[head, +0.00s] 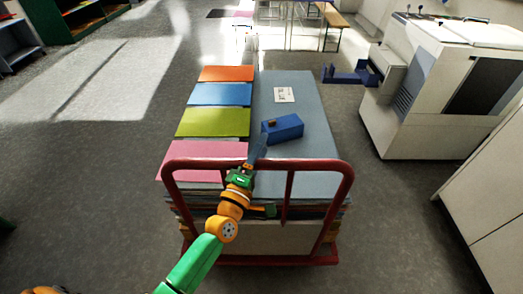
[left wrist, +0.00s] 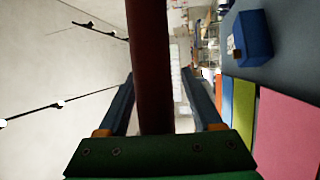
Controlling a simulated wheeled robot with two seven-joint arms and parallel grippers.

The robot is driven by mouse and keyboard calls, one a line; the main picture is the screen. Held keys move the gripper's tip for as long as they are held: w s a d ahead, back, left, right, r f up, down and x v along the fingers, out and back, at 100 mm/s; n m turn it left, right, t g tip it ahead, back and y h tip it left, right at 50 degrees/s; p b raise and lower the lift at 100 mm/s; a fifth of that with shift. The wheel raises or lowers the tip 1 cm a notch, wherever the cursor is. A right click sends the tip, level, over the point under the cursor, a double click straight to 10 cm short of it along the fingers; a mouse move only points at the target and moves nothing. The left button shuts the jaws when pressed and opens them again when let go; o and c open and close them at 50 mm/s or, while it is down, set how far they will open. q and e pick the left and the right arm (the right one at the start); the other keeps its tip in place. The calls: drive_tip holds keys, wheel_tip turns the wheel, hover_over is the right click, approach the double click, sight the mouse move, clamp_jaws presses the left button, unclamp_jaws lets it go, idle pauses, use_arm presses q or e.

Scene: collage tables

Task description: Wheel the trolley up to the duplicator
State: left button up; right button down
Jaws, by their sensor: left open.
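The trolley has a red tubular handle (head: 330,165) at its near end. It carries flat stacks of coloured sheets. The duplicator (head: 440,85) is a big white machine at the upper right, ahead of the trolley and to its right, with clear floor between them. My left gripper (head: 257,148) is at the handle's top bar, near its middle. In the left wrist view the dark red bar (left wrist: 152,60) lies between the two open fingers (left wrist: 160,95), with gaps on both sides. My right gripper is not in view.
Orange, blue, green and pink sheets (head: 213,122) and a blue box (head: 283,128) lie on the trolley. A blue object (head: 350,76) sits on the floor by the duplicator. A white cabinet (head: 485,195) stands at the right. Floor is free on the left.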

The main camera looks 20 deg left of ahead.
use_arm(q)
drive_tip(key=v, duration=0.7)
drive_tip(key=shift+b, duration=0.35)
drive_tip(key=shift+f, duration=0.15)
